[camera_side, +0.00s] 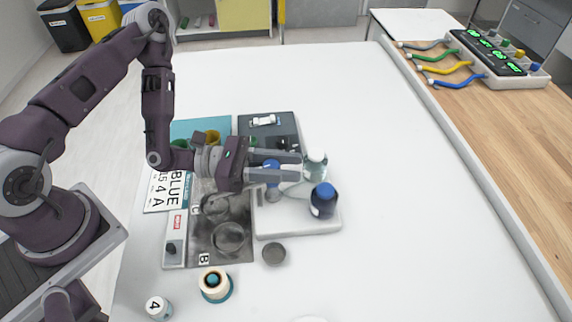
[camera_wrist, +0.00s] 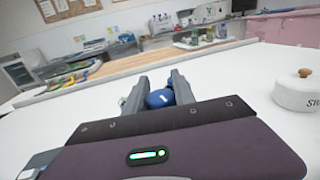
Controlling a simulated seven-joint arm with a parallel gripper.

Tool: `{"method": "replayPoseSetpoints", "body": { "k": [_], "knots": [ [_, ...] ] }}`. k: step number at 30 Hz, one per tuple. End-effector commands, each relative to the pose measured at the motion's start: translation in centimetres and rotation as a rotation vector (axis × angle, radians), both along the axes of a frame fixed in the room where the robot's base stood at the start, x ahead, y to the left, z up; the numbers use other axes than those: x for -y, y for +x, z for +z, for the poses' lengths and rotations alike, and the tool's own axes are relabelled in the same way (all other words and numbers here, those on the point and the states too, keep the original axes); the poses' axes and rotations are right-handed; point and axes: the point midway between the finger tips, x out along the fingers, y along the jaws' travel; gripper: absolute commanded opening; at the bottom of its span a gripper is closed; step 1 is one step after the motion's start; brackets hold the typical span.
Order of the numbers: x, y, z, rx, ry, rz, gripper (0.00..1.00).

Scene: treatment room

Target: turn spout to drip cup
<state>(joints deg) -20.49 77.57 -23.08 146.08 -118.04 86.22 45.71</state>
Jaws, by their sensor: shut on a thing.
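My gripper (camera_side: 301,166) reaches in from the left, level, over a white tray (camera_side: 296,228). In the wrist view its fingers (camera_wrist: 157,84) are closed around a blue rounded piece (camera_wrist: 160,98). The blue piece also shows between the fingers in the side view (camera_side: 272,166). I cannot tell whether it is the spout. A clear vessel (camera_side: 316,165) stands just beyond the fingertips. A dark jar with a blue cap (camera_side: 324,200) stands on the tray's right part. A small grey round cup (camera_side: 274,254) sits in front of the tray; I cannot tell if it is the drip cup.
A cream cup-like piece on a teal base (camera_side: 215,285) and a white piece marked 4 (camera_side: 159,307) stand near the front. A grey patterned mat (camera_side: 225,243) lies left of the tray. A white lidded pot (camera_wrist: 308,91) is at right in the wrist view. The table's right side is clear.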

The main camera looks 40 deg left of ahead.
Motion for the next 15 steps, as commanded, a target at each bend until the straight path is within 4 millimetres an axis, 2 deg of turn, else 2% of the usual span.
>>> {"method": "replayPoseSetpoints", "body": {
  "k": [6,7,9,15],
  "knots": [
    [-0.01,0.01,0.05,-0.001,-0.003,0.0,0.0],
    [-0.01,0.01,0.05,-0.001,-0.003,0.0,0.37],
    [-0.01,0.01,0.05,0.0,-0.002,0.0,0.5],
    [0.01,0.01,0.04,0.0,-0.001,-0.001,0.53]
  ]
}}
